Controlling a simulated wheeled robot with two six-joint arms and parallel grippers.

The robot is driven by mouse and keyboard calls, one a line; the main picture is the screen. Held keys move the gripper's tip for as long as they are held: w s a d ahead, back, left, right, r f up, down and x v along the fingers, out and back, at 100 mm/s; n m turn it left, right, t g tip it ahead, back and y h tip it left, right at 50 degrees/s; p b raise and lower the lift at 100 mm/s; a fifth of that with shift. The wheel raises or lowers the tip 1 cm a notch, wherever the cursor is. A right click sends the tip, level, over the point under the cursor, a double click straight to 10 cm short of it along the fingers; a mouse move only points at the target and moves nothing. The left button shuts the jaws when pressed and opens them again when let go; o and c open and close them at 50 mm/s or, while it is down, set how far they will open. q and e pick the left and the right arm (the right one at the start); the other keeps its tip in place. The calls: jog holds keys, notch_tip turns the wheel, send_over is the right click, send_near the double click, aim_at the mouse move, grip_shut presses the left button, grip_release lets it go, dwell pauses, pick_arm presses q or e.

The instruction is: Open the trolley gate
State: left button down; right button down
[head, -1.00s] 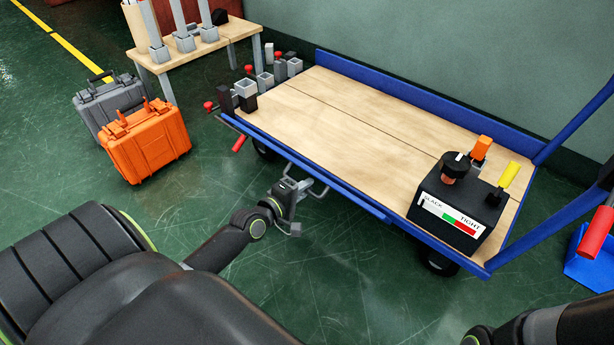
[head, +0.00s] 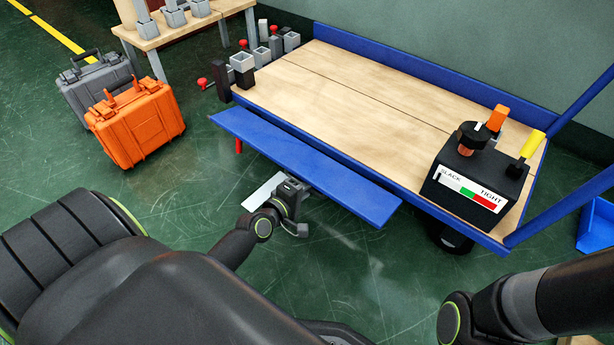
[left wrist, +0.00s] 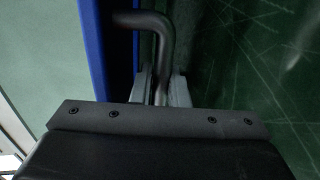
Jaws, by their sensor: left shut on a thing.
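The trolley (head: 330,100) has a wooden deck and blue edges. Its gate, a long blue panel (head: 300,160) on the near side, is tilted outward, away from the deck. My left gripper (head: 287,193) is at the gate's outer side, below its middle. In the left wrist view, my left gripper (left wrist: 161,88) is shut on the dark bent handle (left wrist: 158,38), beside the blue panel (left wrist: 92,50). A red grip (head: 238,146) shows under the gate's left end. Only my right arm's links show at the lower right; its gripper is out of view.
A black tension box (head: 470,185) with a slack/tight scale sits at the deck's right end. Several small blocks and holders stand at the deck's left end. Orange (head: 138,125) and grey (head: 85,85) cases stand on the floor at left. Floor near the gate is clear.

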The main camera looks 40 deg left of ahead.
pick_arm(q)
jog(key=shift+f, duration=0.25)
dwell(0.3)
jog(key=c, duration=1.5)
grip_release()
jog(key=shift+w+r, duration=0.1)
jog(key=shift+b+v, duration=0.95)
jog(key=shift+v, duration=7.85)
jog(key=shift+a, duration=0.1)
